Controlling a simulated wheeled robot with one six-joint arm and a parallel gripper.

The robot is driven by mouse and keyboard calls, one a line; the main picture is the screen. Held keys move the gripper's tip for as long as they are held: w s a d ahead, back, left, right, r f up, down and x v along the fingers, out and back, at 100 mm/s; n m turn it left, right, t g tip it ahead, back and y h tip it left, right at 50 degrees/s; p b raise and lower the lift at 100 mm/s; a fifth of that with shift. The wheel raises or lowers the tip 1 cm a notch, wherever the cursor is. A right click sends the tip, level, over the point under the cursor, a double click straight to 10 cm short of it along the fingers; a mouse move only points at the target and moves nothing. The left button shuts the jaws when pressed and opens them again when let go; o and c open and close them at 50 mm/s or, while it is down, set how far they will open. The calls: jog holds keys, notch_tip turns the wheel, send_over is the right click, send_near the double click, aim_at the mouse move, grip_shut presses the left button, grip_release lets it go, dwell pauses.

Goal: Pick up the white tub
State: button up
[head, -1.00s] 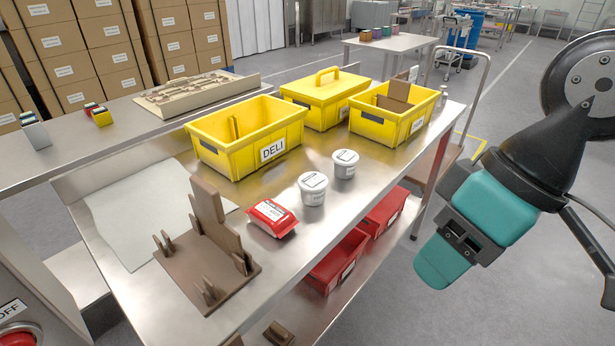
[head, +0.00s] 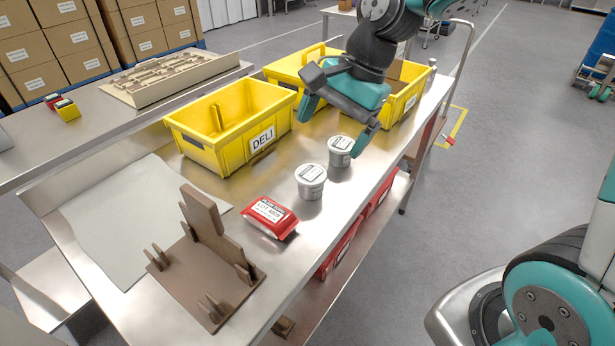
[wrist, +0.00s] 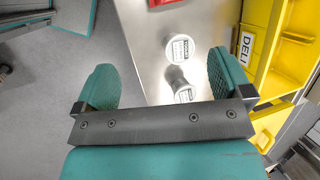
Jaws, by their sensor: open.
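Two white tubs with dark-printed labels on their lids stand upright on the steel table. The nearer white tub (head: 311,183) is close to the red packet, and the farther white tub (head: 341,153) is just behind it to the right. My gripper (head: 332,130) is open and empty, with its teal fingers spread over the farther tub. In the wrist view, my gripper (wrist: 163,75) shows one finger on each side. The farther tub (wrist: 185,94) lies between them, partly hidden by the gripper bar, and the nearer tub (wrist: 180,49) is farther out.
A yellow DELI crate (head: 222,157) and other yellow crates stand behind the tubs, close to my gripper. A red packet (head: 269,217) and a brown fixture (head: 204,275) lie at the front. Red bins (head: 338,250) sit on the lower shelf. A pale sheet (head: 130,225) covers the left of the table.

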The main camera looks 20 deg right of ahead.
aim_at(311, 173)
jog(key=w+d+f+m, duration=0.3)
jog(key=w+d+m, duration=0.35)
jog(key=m, duration=0.25)
jog(key=shift+m+t, duration=0.3)
jog(key=shift+m, duration=0.2)
jog(key=x, duration=0.6)
jog(key=p+x, duration=0.1)
jog(key=x, duration=0.5)
jog(key=w+p+x, duration=0.1)
jog(key=x, duration=0.5)
jog(key=shift+a+r, duration=0.15)
jog(key=shift+a, duration=0.15)
jog(key=c, duration=0.9)
